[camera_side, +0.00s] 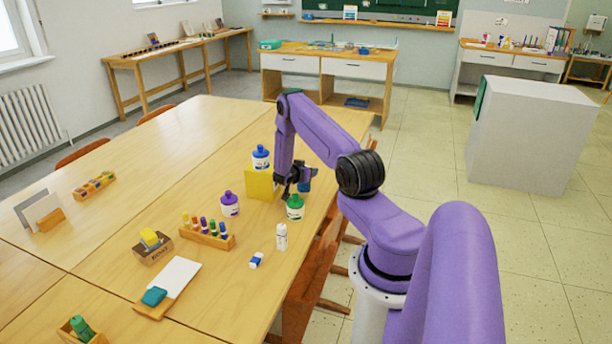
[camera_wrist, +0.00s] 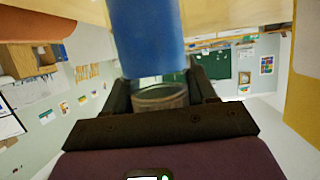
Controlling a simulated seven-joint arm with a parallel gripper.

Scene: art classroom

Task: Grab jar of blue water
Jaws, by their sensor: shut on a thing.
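The jar of blue water (camera_side: 305,186) is at the right edge of the wooden table, by my gripper (camera_side: 291,181), partly hidden by it. In the wrist view the jar's blue body (camera_wrist: 147,40) fills the upper middle, and its clear glass rim (camera_wrist: 160,98) sits between the two fingers of my gripper (camera_wrist: 160,85). The fingers are shut on the jar from both sides. I cannot tell whether its base touches the table.
A yellow block (camera_side: 259,184) and a blue-capped bottle (camera_side: 261,158) stand just left of my gripper. A green-capped pot (camera_side: 295,207) is close in front, and a purple-capped pot (camera_side: 229,204) is farther left. The table's (camera_side: 190,130) back left is clear.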

